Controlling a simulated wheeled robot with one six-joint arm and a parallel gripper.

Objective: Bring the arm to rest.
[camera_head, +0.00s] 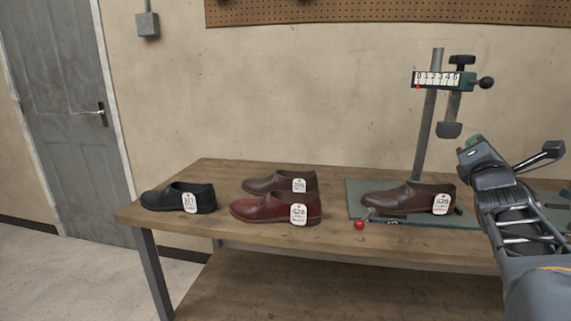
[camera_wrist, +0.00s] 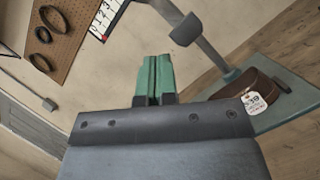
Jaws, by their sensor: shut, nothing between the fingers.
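My arm comes in from the right edge of the head view. In the wrist view my gripper (camera_wrist: 153,78) shows two green fingers pressed together with nothing between them. The gripper is raised above the bench, to the right of the stitcher's post (camera_head: 428,115). A brown shoe (camera_head: 402,196) with a white tag sits on the stitcher's green base (camera_head: 355,190). In the wrist view the same shoe (camera_wrist: 265,84) is to the right of the fingers, apart from them.
A wooden bench (camera_head: 210,169) also carries a black shoe (camera_head: 165,196), a red shoe (camera_head: 258,209) and another brown shoe (camera_head: 265,183), all tagged. A red knob (camera_head: 359,225) is at the base's front. A dial scale (camera_head: 436,79) is on the post.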

